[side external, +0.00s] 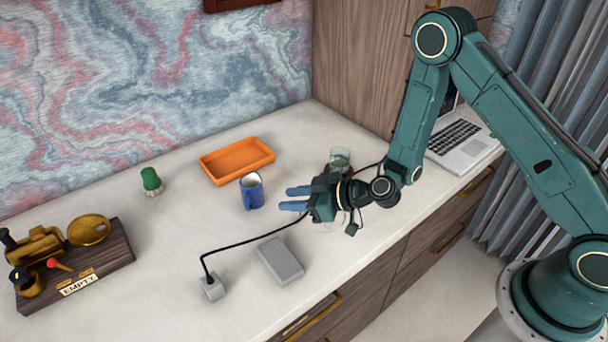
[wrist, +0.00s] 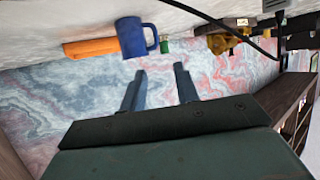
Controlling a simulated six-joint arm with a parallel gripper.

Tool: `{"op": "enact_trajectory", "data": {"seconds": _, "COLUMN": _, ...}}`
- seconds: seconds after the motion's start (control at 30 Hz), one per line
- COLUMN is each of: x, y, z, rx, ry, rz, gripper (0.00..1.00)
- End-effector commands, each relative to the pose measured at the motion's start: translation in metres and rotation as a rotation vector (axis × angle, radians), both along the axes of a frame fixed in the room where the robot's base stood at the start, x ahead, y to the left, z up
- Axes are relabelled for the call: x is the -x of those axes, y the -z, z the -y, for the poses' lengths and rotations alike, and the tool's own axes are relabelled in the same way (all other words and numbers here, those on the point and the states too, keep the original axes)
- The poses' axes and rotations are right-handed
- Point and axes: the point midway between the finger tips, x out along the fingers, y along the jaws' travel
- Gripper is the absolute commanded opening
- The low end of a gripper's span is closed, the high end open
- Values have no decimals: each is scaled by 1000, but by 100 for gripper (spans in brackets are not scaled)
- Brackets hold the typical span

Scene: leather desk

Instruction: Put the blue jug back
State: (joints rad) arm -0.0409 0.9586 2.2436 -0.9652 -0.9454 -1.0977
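The blue jug (side external: 252,194) stands upright on the pale desk top, just in front of the orange tray. Its handle is on its lower side in the side view. It also shows in the wrist view (wrist: 131,38), upside down, with its handle to the right. My gripper (side external: 287,198) is to the right of the jug, low over the desk, with its two blue fingers pointing at it. The fingers are apart and nothing is between them, as the wrist view (wrist: 160,71) also shows. A gap separates the fingertips from the jug.
An orange tray (side external: 212,174) lies behind the jug. A green-topped brush-like item (side external: 151,181) stands left. A wooden board (side external: 110,262) with brass items and an "EMPTY" label is far left. A grey block (side external: 280,261) and a cabled grey box (side external: 213,287) lie in front. A glass vessel (side external: 340,158) and laptop (side external: 462,145) are right.

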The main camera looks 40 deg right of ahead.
Motion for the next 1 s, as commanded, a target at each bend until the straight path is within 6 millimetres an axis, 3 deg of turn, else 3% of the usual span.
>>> {"op": "enact_trajectory", "data": {"seconds": 0.37, "x": 0, "y": -11, "z": -2, "rx": 1, "ry": -22, "rz": 1, "gripper": 31}}
{"op": "enact_trajectory", "data": {"seconds": 0.67, "x": 9, "y": -61, "z": -9, "rx": 24, "ry": -117, "rz": -24, "gripper": 31}}
{"op": "enact_trajectory", "data": {"seconds": 1.0, "x": 37, "y": -122, "z": -1, "rx": 106, "ry": -192, "rz": -112, "gripper": 31}}
